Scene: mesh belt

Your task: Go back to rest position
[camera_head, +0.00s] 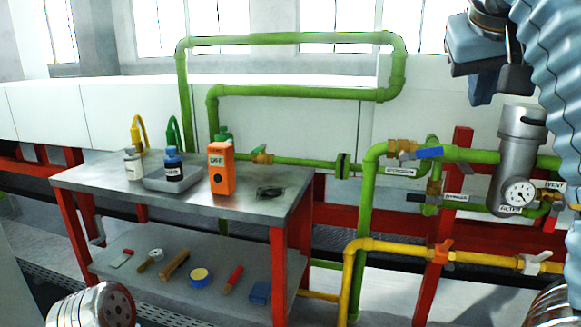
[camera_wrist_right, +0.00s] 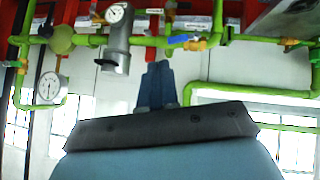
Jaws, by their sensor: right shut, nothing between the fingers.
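My right gripper (camera_head: 496,82) is at the upper right of the head view, with its blue-grey ribbed arm behind it. It hangs in front of the white wall, above the grey filter cylinder (camera_head: 517,150), and touches nothing that I can see. In the right wrist view the gripper's fingers (camera_wrist_right: 155,86) are together with nothing between them. That view looks upside down. My left gripper does not show in either view.
A metal table (camera_head: 262,207) at the left holds bottles, a grey tray and an orange box (camera_head: 221,168). Several tools lie on its lower shelf (camera_head: 145,281). Green pipes (camera_head: 290,40), a yellow pipe (camera_head: 390,247), valves and a gauge (camera_head: 518,193) fill the right side.

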